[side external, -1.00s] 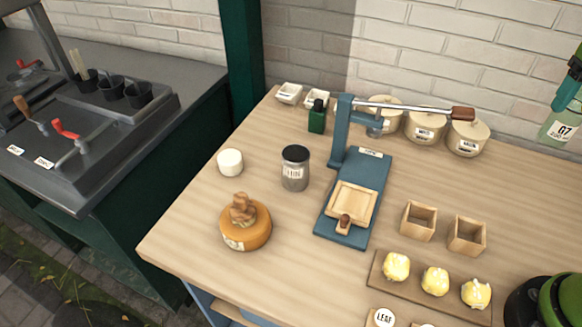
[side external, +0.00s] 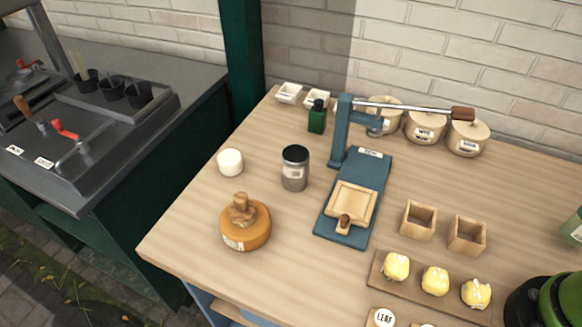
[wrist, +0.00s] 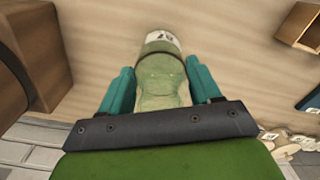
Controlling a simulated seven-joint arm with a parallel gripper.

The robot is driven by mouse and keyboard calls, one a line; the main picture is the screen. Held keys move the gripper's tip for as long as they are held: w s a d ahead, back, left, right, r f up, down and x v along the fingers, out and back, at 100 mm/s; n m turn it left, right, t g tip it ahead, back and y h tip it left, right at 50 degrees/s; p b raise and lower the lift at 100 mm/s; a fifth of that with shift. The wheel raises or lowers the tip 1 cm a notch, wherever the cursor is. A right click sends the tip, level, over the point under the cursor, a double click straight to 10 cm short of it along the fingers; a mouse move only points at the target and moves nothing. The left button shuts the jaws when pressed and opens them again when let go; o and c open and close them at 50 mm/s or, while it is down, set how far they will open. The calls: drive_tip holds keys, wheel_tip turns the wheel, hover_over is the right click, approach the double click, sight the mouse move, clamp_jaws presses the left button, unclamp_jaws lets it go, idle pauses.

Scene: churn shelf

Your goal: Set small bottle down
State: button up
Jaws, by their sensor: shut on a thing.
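The small bottle is pale green glass with a white label (wrist: 160,40). In the wrist view the bottle (wrist: 158,92) lies between the two teal fingers of my gripper (wrist: 158,68), which is shut on it. In the side view only a slice of the bottle (side external: 573,229) shows at the right edge, low near the table. I cannot tell whether the bottle's base touches the wooden table (side external: 200,235).
Two small wooden boxes (side external: 418,220) stand left of the bottle, with a board of yellow lumps (side external: 435,280) in front. The blue press (side external: 370,180), grey jar (side external: 295,168) and lidded crocks (side external: 425,127) stand farther left and back. Bare table lies behind the boxes.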

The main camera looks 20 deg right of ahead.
drive_tip(key=shift+f, duration=1)
drive_tip(key=shift+f, duration=0.1)
drive_tip(key=o, duration=1.2)
drive_tip(key=shift+c, duration=0.2)
